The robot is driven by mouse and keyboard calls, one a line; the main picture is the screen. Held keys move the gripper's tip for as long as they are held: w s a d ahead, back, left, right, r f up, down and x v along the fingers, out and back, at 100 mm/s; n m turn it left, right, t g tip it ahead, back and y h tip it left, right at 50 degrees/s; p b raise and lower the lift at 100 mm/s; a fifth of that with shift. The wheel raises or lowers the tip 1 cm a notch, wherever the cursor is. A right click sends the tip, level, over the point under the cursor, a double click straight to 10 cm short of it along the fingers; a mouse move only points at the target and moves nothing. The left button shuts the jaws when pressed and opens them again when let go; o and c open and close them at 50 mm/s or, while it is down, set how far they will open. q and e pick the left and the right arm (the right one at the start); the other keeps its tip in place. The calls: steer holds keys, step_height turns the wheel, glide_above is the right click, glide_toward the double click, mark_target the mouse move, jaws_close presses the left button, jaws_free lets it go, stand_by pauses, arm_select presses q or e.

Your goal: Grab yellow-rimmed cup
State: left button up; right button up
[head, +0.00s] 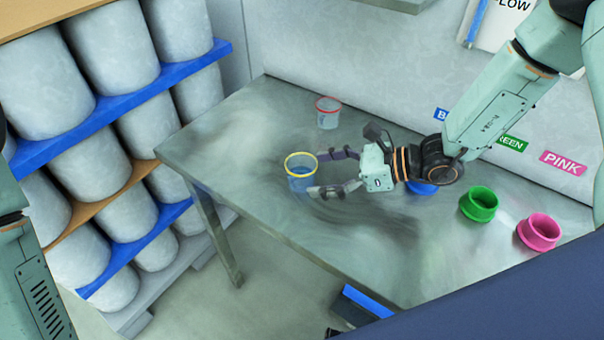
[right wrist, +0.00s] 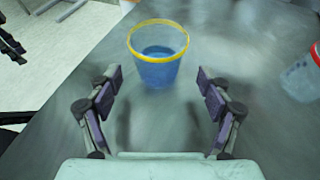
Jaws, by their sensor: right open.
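The yellow-rimmed cup (head: 300,172) stands upright on the metal table. It is clear and holds blue liquid. In the right wrist view the cup (right wrist: 158,55) is ahead of the fingertips, centred between them. My right gripper (head: 328,172) is open and empty, its fingers pointing at the cup from the right. In the right wrist view the open fingers (right wrist: 160,88) lie either side of a line to the cup, with the cup just beyond the tips. My left gripper is not in the head view; only part of my left arm shows at the left edge.
A red-rimmed cup (head: 328,112) stands behind the yellow-rimmed one; it also shows at the right of the wrist view (right wrist: 302,76). Blue (head: 422,188), green (head: 478,204) and pink (head: 540,232) containers stand to the right on the table (head: 240,130). A drum rack (head: 120,95) is at left.

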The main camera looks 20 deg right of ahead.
mark_target(301, 175)
steer(key=x, duration=0.4)
steer(key=shift+s+a+r, duration=0.15)
steer(key=shift+a+r, duration=0.05)
steer(key=shift+r, duration=0.05)
steer(key=shift+a+f, duration=0.2)
steer(key=shift+d, duration=0.1)
steer(key=shift+r, duration=0.1)
steer(key=c, duration=0.3)
steer(key=shift+w, duration=0.2)
steer(key=c, duration=1)
steer(key=shift+r, duration=0.1)
